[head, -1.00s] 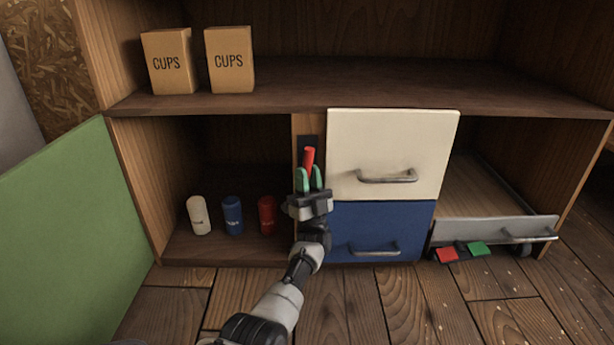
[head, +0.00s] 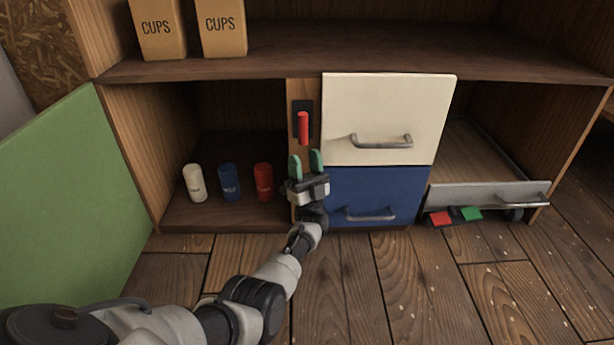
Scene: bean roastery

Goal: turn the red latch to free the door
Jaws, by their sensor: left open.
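The red latch (head: 303,128) is a short red bar on a dark plate, on the wooden post left of the cream drawer front. It stands upright. My left gripper (head: 306,164) is open, with green-tipped fingers pointing up, just below the latch and apart from it in the picture. Nothing is between its fingers. The green door (head: 70,200) stands swung open at the left of the cabinet. My right gripper is not in view.
The cream drawer (head: 388,120) and blue drawer (head: 375,195) are closed, right of the post. White (head: 194,183), blue (head: 229,182) and red (head: 263,181) canisters stand in the left compartment. A grey-fronted drawer (head: 487,195) sticks out at right. Two cups boxes (head: 221,30) stand above.

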